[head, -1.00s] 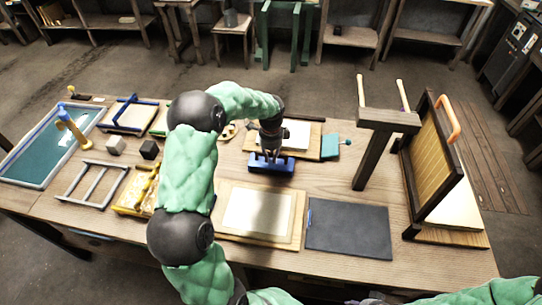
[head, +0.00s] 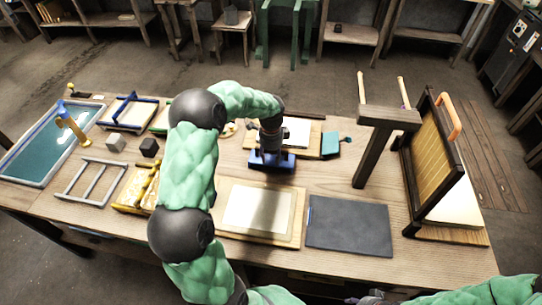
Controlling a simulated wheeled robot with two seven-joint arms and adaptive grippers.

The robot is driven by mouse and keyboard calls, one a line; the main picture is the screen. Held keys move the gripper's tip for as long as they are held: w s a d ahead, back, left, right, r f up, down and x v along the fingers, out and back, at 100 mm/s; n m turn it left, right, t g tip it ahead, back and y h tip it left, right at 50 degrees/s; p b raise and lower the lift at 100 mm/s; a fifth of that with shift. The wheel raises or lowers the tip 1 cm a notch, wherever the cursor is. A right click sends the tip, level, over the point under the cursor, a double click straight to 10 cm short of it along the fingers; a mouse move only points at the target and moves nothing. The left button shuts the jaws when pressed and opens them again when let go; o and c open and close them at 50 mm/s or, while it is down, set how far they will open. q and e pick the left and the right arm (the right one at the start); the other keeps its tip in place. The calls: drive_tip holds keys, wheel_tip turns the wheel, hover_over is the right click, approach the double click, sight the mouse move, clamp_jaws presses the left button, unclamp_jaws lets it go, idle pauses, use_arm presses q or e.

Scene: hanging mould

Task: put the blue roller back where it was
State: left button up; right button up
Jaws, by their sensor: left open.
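A blue piece (head: 287,166), which seems to be the blue roller or its rest, sits on the table at the near edge of the board at the back middle. I cannot tell roller from rest at this size. My left gripper (head: 268,160) points down right over it, open, its fingertips at or around the blue piece. The gripper and wrist hide part of it, and contact cannot be told. Only a dark end of my right arm (head: 375,299) shows at the bottom edge; its jaws cannot be made out.
A wooden board with a white sheet (head: 258,208) and a dark slab (head: 349,227) lie in front. A wooden post with a crossbar (head: 375,150) and an upright framed mould (head: 433,155) stand right. A screen tray (head: 40,150), grey frame (head: 90,183) and small blocks lie left.

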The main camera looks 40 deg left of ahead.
sight(271, 160)
use_arm(q)
wheel_tip(271, 160, up, 13)
drive_tip(key=p, duration=0.3)
drive_tip(key=shift+r+p, duration=0.15)
drive_tip(key=shift+p, duration=0.15)
idle(0.3)
